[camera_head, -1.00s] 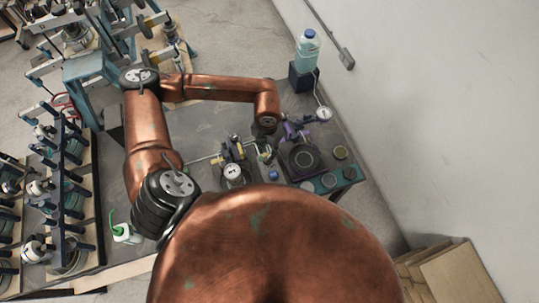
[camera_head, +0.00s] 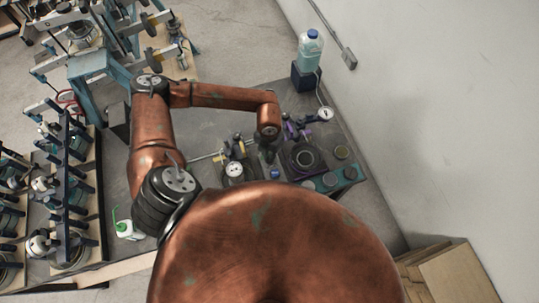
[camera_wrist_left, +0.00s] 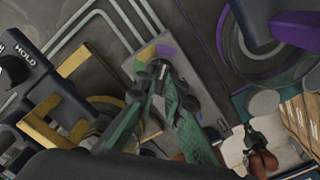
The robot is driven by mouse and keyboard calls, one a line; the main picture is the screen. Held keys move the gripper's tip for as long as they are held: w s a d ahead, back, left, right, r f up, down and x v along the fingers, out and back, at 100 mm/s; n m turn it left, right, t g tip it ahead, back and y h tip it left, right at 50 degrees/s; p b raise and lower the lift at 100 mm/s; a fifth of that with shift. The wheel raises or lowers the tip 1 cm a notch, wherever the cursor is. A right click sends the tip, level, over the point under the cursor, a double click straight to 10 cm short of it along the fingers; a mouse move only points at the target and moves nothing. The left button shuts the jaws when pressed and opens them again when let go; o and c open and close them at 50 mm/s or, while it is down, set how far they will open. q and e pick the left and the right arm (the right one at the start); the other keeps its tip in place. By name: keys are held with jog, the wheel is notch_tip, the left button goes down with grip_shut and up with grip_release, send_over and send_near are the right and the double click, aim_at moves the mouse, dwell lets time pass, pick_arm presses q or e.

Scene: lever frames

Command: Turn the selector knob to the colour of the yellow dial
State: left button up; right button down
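The selector plate (camera_wrist_left: 150,62) lies between the two dial set-ups in the left wrist view, with a yellow and a purple patch at its far end. A dark knob (camera_wrist_left: 161,70) sits on it, partly hidden by my fingers; its pointing direction is unclear. My left gripper (camera_wrist_left: 157,86) is over the plate, its green fingers apart at the tips on either side of the knob; contact is unclear. In the head view the left gripper (camera_head: 268,157) points down at the bench. The white-faced dial (camera_head: 234,169) with yellow parts is to its left.
A purple-trimmed stand (camera_head: 304,159) and another white dial (camera_head: 326,114) are to the right. A blue-capped bottle (camera_head: 310,48) stands on a dark block behind. Yellow clamp parts (camera_wrist_left: 85,60) are close on the left. A green-white bottle (camera_head: 125,230) is at the bench's left.

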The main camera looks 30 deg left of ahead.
pick_arm(q)
grip_shut()
jog(key=shift+n, duration=0.3)
jog(key=n+b, duration=0.2)
jog(key=n, duration=0.1)
jog(key=shift+f+n, duration=0.1)
jog(key=shift+n, duration=0.3)
jog(key=shift+n+b, duration=0.65)
jog(key=shift+n, duration=0.55)
jog(key=shift+n+b, duration=0.35)
jog(key=shift+n, duration=1.15)
jog(key=o, duration=0.6)
grip_release()
jog(key=shift+c, duration=0.2)
